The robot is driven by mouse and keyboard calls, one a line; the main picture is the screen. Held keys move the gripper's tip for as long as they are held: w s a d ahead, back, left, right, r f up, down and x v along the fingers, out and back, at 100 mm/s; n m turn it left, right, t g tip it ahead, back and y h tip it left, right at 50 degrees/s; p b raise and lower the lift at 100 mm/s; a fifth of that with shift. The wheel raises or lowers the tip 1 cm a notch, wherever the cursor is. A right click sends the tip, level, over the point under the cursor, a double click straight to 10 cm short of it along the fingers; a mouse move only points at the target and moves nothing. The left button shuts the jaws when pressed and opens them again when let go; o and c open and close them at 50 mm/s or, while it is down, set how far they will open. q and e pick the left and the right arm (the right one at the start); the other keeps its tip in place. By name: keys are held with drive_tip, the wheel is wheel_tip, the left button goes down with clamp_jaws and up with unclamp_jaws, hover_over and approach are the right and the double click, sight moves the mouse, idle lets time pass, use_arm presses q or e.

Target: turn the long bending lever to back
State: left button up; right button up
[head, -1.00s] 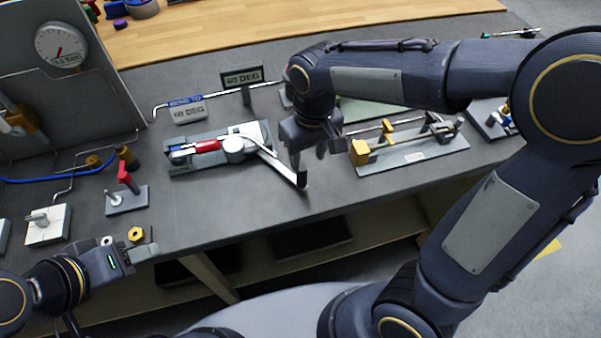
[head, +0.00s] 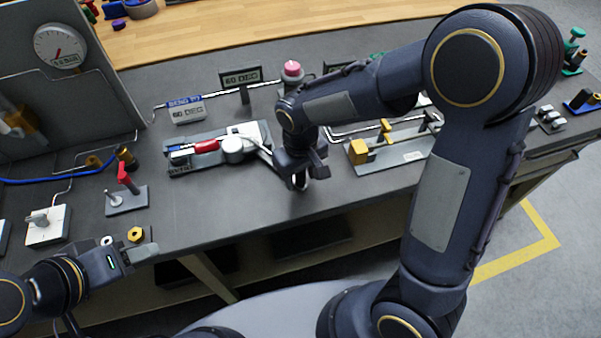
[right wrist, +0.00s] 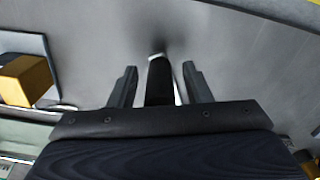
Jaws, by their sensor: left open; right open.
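The tube bender (head: 233,150) sits on the bench, with a red short handle (head: 206,146) to the left of its round hub. Its long silver lever (head: 264,152) runs from the hub toward the bench's front edge, lower right. My right gripper (head: 299,182) is over the lever's outer end and hides most of it in the head view. In the right wrist view the lever's black grip (right wrist: 159,82) lies between the two open fingers, with a gap on each side. My left gripper (head: 142,252) is open and empty at the bench's front left edge.
A fixture with yellow blocks (head: 358,151) is close to the right. A red-handled valve (head: 126,182) stands to the left. The bench in front of the bender is clear.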

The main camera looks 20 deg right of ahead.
clamp_jaws()
drive_tip(key=shift+w+d+n, duration=0.4)
drive_tip(key=shift+w+d, duration=0.1)
drive_tip(key=shift+d, duration=0.2)
drive_tip(key=w+d+n, duration=0.2)
drive_tip(key=w, duration=0.1)
drive_tip(key=w+d+n, duration=0.2)
drive_tip(key=w+d, duration=0.1)
drive_tip(key=shift+w+d+n+p, duration=0.15)
drive_tip(key=shift+d+n+p, duration=0.15)
drive_tip(key=shift+n+p, duration=0.1)
drive_tip(key=w+n, duration=0.1)
drive_tip(key=w, duration=0.1)
drive_tip(key=w+d+n+p, duration=0.1)
drive_tip(key=w+n, duration=0.1)
drive_tip(key=w, duration=0.1)
drive_tip(key=w+d+n, duration=0.1)
drive_tip(key=w+n, duration=0.1)
drive_tip(key=w, duration=0.1)
drive_tip(key=shift+w+d+p, duration=0.25)
drive_tip(key=shift+p, duration=0.15)
drive_tip(key=shift+w+n, duration=0.6)
drive_tip(key=shift+w, duration=0.3)
